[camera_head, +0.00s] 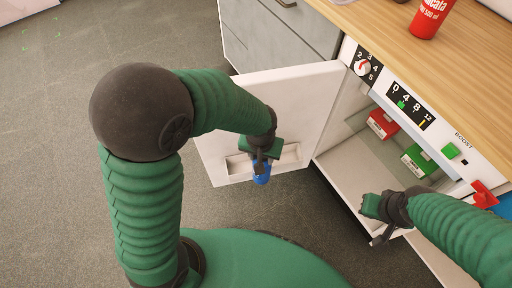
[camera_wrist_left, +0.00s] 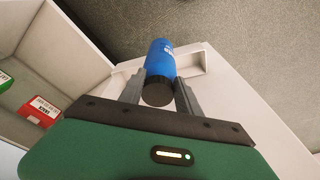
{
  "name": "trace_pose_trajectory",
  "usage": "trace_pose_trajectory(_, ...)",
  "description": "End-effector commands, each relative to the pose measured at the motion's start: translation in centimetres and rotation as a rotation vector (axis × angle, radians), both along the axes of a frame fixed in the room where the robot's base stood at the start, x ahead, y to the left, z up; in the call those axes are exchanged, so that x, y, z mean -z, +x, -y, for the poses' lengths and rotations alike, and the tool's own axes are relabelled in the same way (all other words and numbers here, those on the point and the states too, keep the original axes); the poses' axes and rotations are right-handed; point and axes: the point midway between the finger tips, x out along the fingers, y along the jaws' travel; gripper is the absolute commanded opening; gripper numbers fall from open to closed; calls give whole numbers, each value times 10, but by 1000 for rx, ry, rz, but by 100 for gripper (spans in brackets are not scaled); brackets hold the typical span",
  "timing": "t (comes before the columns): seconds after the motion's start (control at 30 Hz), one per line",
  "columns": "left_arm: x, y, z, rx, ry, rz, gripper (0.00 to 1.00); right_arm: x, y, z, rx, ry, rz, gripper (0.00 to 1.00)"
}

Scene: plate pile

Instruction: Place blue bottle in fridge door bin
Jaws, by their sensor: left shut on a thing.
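The blue bottle (camera_head: 261,177) has a dark cap and is held in my left gripper (camera_head: 263,160). In the left wrist view the two fingers of that gripper (camera_wrist_left: 159,90) close around the cap end of the bottle (camera_wrist_left: 160,58). The open fridge door (camera_head: 312,95) carries a white bin (camera_head: 236,169) low on its inner face. The bin (camera_wrist_left: 192,61) also shows behind the bottle in the left wrist view. The bottle overlaps the bin in both views; I cannot tell whether it is inside or in front. My right gripper (camera_head: 376,218) is by the fridge opening, its finger gap unclear.
The fridge interior (camera_head: 352,165) holds a red box (camera_head: 381,124) and a green box (camera_head: 418,160). A control panel (camera_head: 410,105) runs above it under a wooden counter (camera_head: 455,70). The floor (camera_head: 50,130) at left is clear.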

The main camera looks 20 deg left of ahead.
Motion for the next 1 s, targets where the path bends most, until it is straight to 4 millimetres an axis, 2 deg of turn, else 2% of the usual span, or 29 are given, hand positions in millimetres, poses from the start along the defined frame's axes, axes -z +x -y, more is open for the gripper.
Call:
trace_pose_trajectory(0.2, 1, 32, -22, -2, -1, 2, 0, 9, 0, 0, 0, 0, 0, 0)
trace_pose_trajectory(0.5, 0, 56, -38, -1, 0, 2, 0, 14, 0, 0, 0, 0, 0, 0)
trace_pose_trajectory(0.63, 2, 62, -43, 0, 0, 0, 0, 17, 0, 0, 0, 0, 0, 0)
trace_pose_trajectory(0.8, 17, 62, -42, 1, 0, 1, 0, 25, 0, 0, 0, 0, 0, 0)
trace_pose_trajectory(1.0, 25, 61, -42, 1, 0, 1, 0, 29, 0, 0, 0, 0, 0, 0)
